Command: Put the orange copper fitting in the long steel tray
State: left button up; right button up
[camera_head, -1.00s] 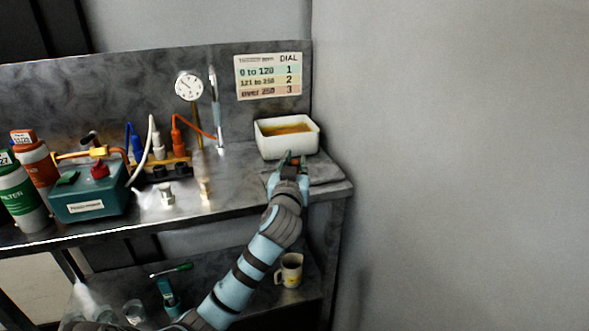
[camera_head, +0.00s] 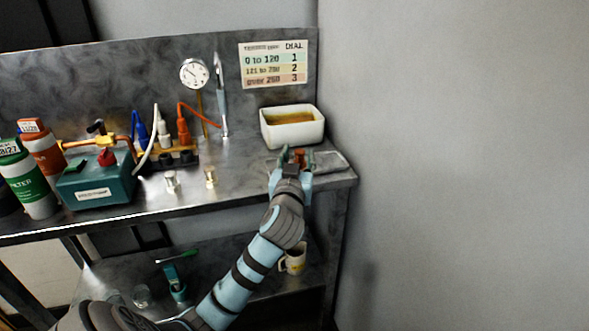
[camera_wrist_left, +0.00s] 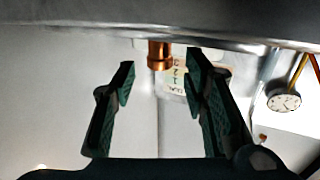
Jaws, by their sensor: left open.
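The orange copper fitting (camera_head: 299,155) stands upright within the outline of the long steel tray (camera_head: 331,161), at the right end of the bench. My left gripper (camera_head: 291,164) is open in front of it, its fingers to either side in the head view. In the left wrist view, which is upside down, the fitting (camera_wrist_left: 159,55) shows beyond and between the open fingertips (camera_wrist_left: 161,72), with a visible gap to each finger. Its base meets the tray's edge there, and the exact contact is hard to see. My right gripper is not in view.
A white tub (camera_head: 292,127) with amber contents stands just behind the tray. A wall is close on the right. Two small metal fittings (camera_head: 171,181) (camera_head: 211,178), a teal box (camera_head: 95,182) and bottles stand to the left. A mug (camera_head: 294,260) is on the lower shelf.

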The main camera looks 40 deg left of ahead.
pick_arm(q)
jog(key=p+v, duration=0.1)
jog(key=v, duration=0.7)
jog(key=shift+s+d, duration=0.15)
jog(key=shift+s, duration=0.2)
